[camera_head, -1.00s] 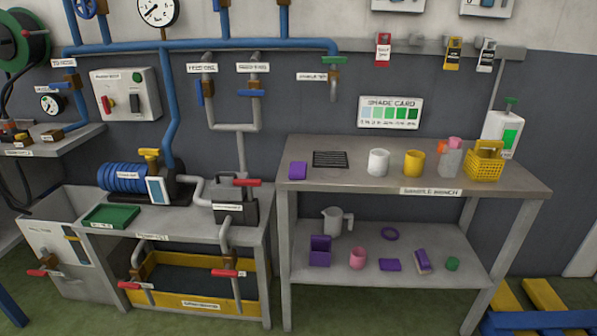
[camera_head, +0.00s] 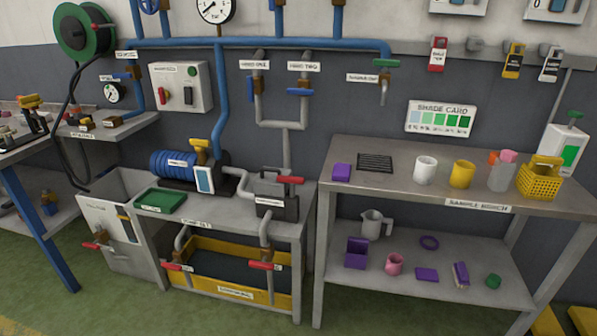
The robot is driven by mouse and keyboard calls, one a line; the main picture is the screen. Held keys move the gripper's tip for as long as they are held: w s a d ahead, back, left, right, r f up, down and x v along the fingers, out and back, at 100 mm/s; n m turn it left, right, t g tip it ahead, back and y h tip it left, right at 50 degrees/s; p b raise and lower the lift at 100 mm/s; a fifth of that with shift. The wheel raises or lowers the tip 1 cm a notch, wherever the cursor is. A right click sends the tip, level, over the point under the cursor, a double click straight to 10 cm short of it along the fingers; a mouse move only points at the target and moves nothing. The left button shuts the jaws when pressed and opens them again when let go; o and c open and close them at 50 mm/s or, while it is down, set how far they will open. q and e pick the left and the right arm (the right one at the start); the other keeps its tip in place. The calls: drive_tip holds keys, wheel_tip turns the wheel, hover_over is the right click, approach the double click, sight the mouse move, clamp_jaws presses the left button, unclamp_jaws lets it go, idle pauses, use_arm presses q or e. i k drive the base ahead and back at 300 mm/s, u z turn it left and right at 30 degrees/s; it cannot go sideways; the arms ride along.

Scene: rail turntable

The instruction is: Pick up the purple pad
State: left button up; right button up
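Several purple things show on the sample bench (camera_head: 400,190). A small purple block-like piece (camera_head: 342,171) lies on the left end of its top. On its lower shelf (camera_head: 440,297) are a thin flat purple piece (camera_head: 427,274), a purple open box (camera_head: 356,253), a purple ring (camera_head: 429,242) and a purple-and-beige piece (camera_head: 461,273) standing on edge. Which one is the pad is not certain; the thin flat piece and the block on top both look pad-like. Neither of my grippers is in view.
A black grid (camera_head: 375,161), white cup (camera_head: 425,170), yellow cup (camera_head: 462,174) and yellow basket (camera_head: 540,179) share the bench top. A pink mug (camera_head: 394,264), a clear jug (camera_head: 375,223) and a green piece (camera_head: 493,281) share the shelf. The pump table (camera_head: 220,226) stands left; green floor lies in front.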

sight(341, 173)
drive_tip(key=u, duration=0.95)
drive_tip(key=i, duration=2.2)
drive_tip(key=z, duration=1.7)
